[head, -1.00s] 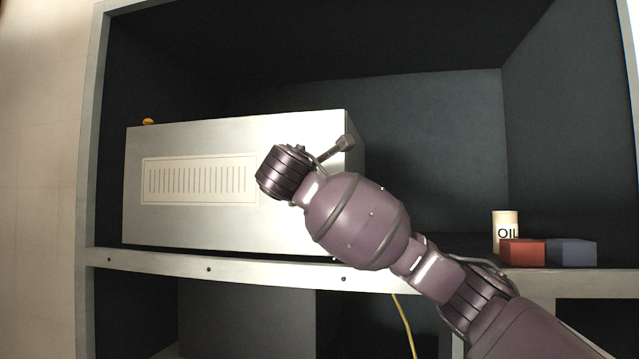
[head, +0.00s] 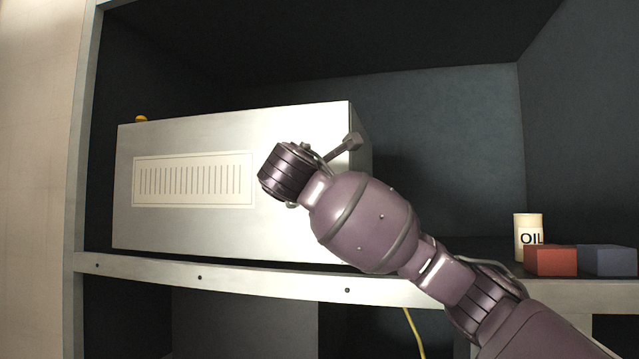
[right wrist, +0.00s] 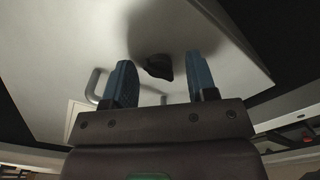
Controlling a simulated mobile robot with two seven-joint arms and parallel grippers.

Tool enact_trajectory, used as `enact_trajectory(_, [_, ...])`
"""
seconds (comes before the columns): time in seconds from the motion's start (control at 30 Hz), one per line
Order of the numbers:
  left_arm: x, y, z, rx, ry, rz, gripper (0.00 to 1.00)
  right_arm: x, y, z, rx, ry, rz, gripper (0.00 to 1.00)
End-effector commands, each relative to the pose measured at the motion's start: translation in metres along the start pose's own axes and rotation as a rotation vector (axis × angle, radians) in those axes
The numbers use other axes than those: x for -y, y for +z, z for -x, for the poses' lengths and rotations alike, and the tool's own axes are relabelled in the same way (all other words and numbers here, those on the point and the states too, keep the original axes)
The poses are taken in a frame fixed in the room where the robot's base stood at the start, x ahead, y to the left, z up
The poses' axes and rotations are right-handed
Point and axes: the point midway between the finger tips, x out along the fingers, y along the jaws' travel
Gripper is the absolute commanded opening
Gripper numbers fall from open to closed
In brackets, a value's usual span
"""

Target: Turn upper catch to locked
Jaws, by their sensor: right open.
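A pale metal transmitter box (head: 210,225) with a slotted vent panel stands on the rack shelf. My right arm reaches across its right part in the head view, hiding the gripper fingers and any catch there. In the right wrist view my right gripper (right wrist: 160,74) is open, its two blue fingers pointing at the pale panel. A dark knob-like catch (right wrist: 158,67) sits on the panel between the fingertips, with a gap on each side. I cannot tell whether it is the upper one or how it is turned. My left gripper is not in view.
A grey bar handle (right wrist: 93,86) shows beside the left finger. A yellow cable (head: 413,332) hangs below the shelf edge (head: 225,273).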

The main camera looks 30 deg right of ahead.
Motion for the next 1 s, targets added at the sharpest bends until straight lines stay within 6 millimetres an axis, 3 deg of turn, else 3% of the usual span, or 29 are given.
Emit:
enact_trajectory(0.33, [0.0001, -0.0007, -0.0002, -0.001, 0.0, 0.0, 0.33, 0.0, 0.0003, 0.0006, 0.0, 0.0, 0.0, 0.51])
enact_trajectory(0.63, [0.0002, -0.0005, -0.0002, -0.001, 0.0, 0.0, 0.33, 0.0001, 0.0001, 0.0005, 0.0, -0.001, 0.0, 0.05])
enact_trajectory(1.0, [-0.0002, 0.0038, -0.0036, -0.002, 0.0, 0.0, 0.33, 0.001, -0.0014, 0.0006, -0.002, -0.001, -0.05, 0.03])
